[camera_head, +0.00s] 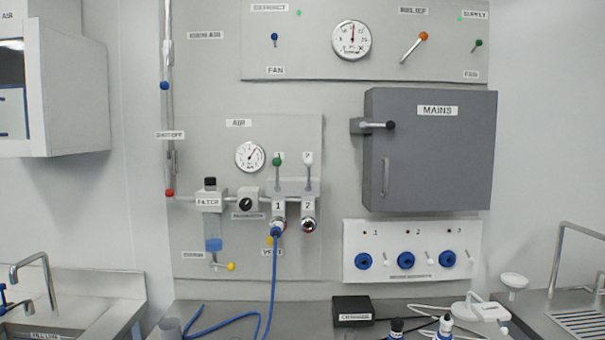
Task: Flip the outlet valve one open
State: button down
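The outlet valve one is a lever with a green knob (277,162), pointing straight up above the outlet block marked 1 (278,205) on the air panel. A blue hose (274,275) is plugged in under outlet 1 and hangs down to the bench. Beside it, outlet valve two has a white-knobbed lever (308,160), also upright, above the block marked 2 (308,207). Its port below has no hose. My gripper is not visible in this view.
A pressure gauge (250,157) and filter (211,202) sit left of the outlets. A grey MAINS box (440,150) stands out from the wall at right. Below are a socket panel (412,250) and a black charger (352,311) on the bench. The space before the outlets looks clear.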

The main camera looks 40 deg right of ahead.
aim_at(277, 161)
jog(key=u, duration=0.05)
jog(key=i, duration=0.95)
jog(key=z, duration=0.05)
